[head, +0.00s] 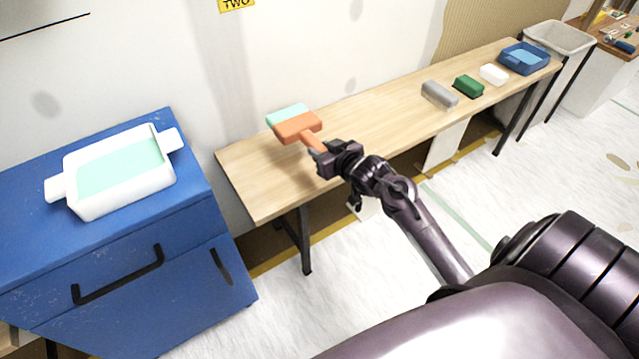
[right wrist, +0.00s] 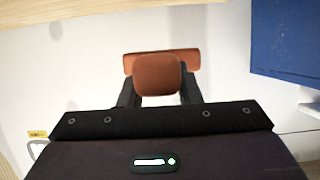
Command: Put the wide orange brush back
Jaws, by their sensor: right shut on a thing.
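The wide orange brush (head: 298,126) has an orange body and handle and pale teal bristles, which point toward the wall. My right gripper (head: 320,158) is shut on its handle, over the left part of the wooden table (head: 262,187). I cannot tell whether the brush touches the table top. In the right wrist view the brush's orange handle end and body (right wrist: 158,74) show between the two dark fingers (right wrist: 158,98). My left gripper is not in view.
A white tray (head: 82,205) with teal content stands on the blue cabinet (head: 205,215) at left. A grey block (head: 438,95), a green block (head: 468,86), a white block (head: 493,75) and a blue tray (head: 541,68) line the table's right part. The table's middle is clear.

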